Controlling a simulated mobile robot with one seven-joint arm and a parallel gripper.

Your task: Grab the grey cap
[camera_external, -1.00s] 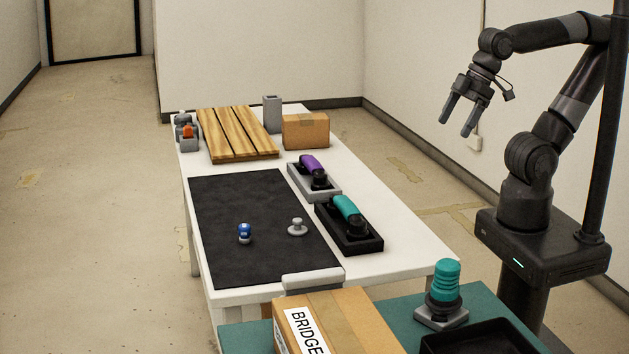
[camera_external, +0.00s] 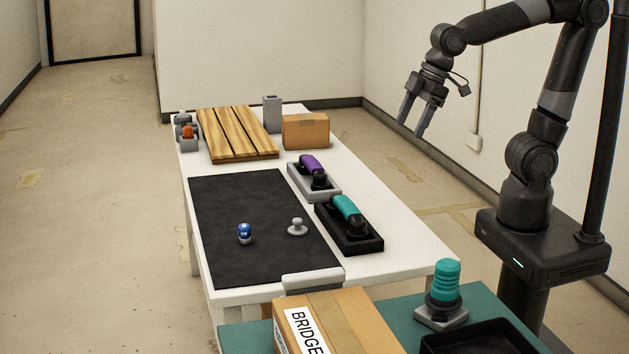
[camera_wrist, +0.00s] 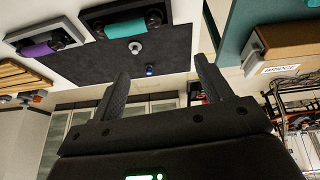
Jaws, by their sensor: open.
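The grey cap (camera_external: 297,227) is a small knobbed piece on the right part of the black mat (camera_external: 240,268). It also shows in the wrist view (camera_wrist: 136,47) near the top. A small blue and white piece (camera_external: 244,234) stands to its left on the mat; the wrist view shows it too (camera_wrist: 150,70). My gripper (camera_external: 412,130) is open and empty. It is in the air at the upper right, high above and well apart from the cap. In the wrist view its two fingers (camera_wrist: 162,75) are spread wide.
A black tray with a teal handset (camera_external: 346,211) and a grey tray with a purple handset (camera_external: 311,164) stand right of the mat. A slatted wooden board (camera_external: 237,134) and cardboard box (camera_external: 306,131) are behind. A teal-topped piece (camera_external: 445,284) and BRIDGE box (camera_external: 350,325) stand in front.

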